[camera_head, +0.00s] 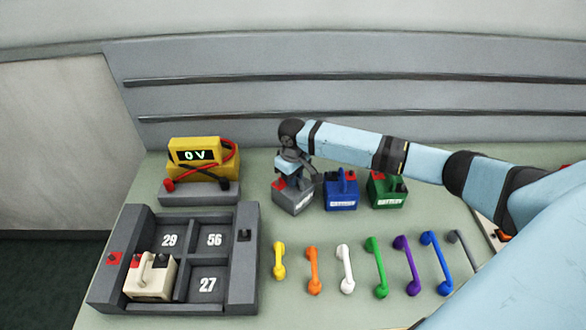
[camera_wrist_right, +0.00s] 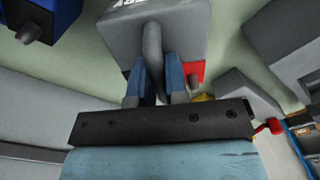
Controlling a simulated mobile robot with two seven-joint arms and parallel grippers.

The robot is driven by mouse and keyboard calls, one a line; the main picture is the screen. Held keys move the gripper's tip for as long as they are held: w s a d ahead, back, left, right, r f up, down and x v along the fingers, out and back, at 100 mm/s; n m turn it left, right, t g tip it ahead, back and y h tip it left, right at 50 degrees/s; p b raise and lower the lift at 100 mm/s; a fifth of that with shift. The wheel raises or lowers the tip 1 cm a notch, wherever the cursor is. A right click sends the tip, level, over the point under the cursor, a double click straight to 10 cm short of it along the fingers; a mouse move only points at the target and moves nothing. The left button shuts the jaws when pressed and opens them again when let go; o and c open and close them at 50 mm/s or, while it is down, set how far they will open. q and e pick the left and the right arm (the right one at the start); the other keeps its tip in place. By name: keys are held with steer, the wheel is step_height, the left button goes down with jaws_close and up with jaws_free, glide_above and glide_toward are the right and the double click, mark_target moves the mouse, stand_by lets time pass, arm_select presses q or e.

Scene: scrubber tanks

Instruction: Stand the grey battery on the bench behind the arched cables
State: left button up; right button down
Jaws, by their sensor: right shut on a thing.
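The grey battery (camera_head: 293,199) is in the row of batteries behind the arched cables, at the row's left end. It seems upright at bench level; I cannot tell whether its base touches the bench. My right gripper (camera_head: 294,172) is above it and shut on its handle. In the right wrist view the gripper's blue fingers (camera_wrist_right: 155,82) pinch the grey handle (camera_wrist_right: 153,50) of the battery (camera_wrist_right: 180,25). The arched cables, such as the yellow one (camera_head: 279,260) and the white one (camera_head: 346,268), stand in a row in front. My left gripper is out of view.
A blue battery (camera_head: 341,195) stands just right of the grey one, then a green battery (camera_head: 387,191). A yellow meter (camera_head: 198,160) reading 0 V is at back left. A dark tray (camera_head: 249,280) with numbered compartments holds a cream battery (camera_head: 149,279). The wall rises behind the bench.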

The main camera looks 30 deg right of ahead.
steer(key=shift+w+r, duration=0.1)
steer(key=c, duration=1.4)
jaws_free()
steer(key=shift+f, duration=0.2)
steer(key=shift+c, duration=0.2)
steer(key=o, duration=0.3)
steer(key=shift+r, duration=0.1)
step_height(320, 180, up, 12)
steer(key=shift+r+b, duration=0.1)
steer(key=shift+b, duration=0.35)
